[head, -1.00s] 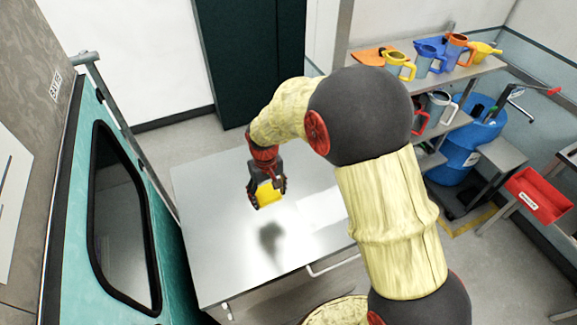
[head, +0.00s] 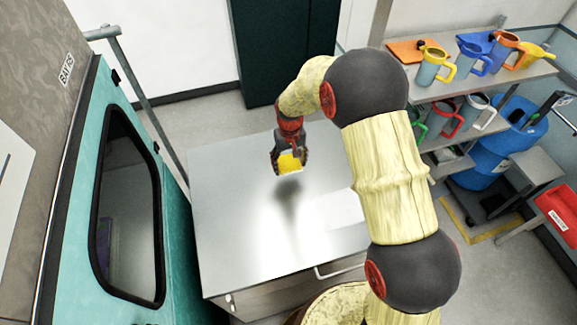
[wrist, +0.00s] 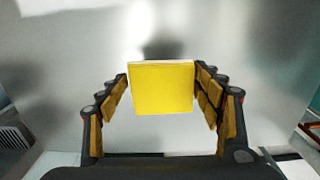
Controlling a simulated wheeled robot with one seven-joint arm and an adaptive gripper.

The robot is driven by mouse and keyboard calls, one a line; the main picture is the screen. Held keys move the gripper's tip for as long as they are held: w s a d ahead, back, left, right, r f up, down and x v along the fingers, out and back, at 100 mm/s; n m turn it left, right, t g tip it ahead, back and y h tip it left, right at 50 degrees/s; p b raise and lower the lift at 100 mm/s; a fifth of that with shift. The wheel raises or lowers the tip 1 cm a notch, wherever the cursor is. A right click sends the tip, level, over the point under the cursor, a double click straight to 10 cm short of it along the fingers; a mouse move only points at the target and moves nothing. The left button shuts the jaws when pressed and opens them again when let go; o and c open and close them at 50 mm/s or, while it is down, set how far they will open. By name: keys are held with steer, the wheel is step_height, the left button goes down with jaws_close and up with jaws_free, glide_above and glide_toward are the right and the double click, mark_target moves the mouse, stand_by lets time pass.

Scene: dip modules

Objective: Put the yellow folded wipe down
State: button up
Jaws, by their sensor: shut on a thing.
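The yellow folded wipe (head: 290,163) is a small square block held in my gripper (head: 289,160) above the steel table (head: 235,235). In the wrist view the wipe (wrist: 162,88) sits between the two padded fingers of my gripper (wrist: 162,95), which are shut on it. A dark shadow lies on the table below the gripper in the head view, apart from the wipe. The exact height above the table is hard to tell.
A white sheet-like patch (head: 338,207) lies at the table's right side. The rest of the tabletop is clear. A teal cabinet with a dark window (head: 130,210) stands close on the left. Shelves with several coloured jugs (head: 434,66) and a blue drum (head: 490,150) stand at the right.

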mark_target(288, 163)
steer(key=w+f, duration=0.1)
steer(key=f, duration=0.1)
steer(key=w+f, duration=0.2)
steer(key=shift+w+a+f+p, duration=0.1)
steer(key=shift+w+f+p, duration=0.1)
steer(key=shift+w+p, duration=0.1)
steer(key=shift+f+p, duration=0.35)
steer(key=shift+f, duration=1.2)
steer(key=shift+f, duration=0.15)
steer(key=o, duration=1.1)
steer(key=shift+c, duration=0.2)
steer(key=shift+o, duration=0.3)
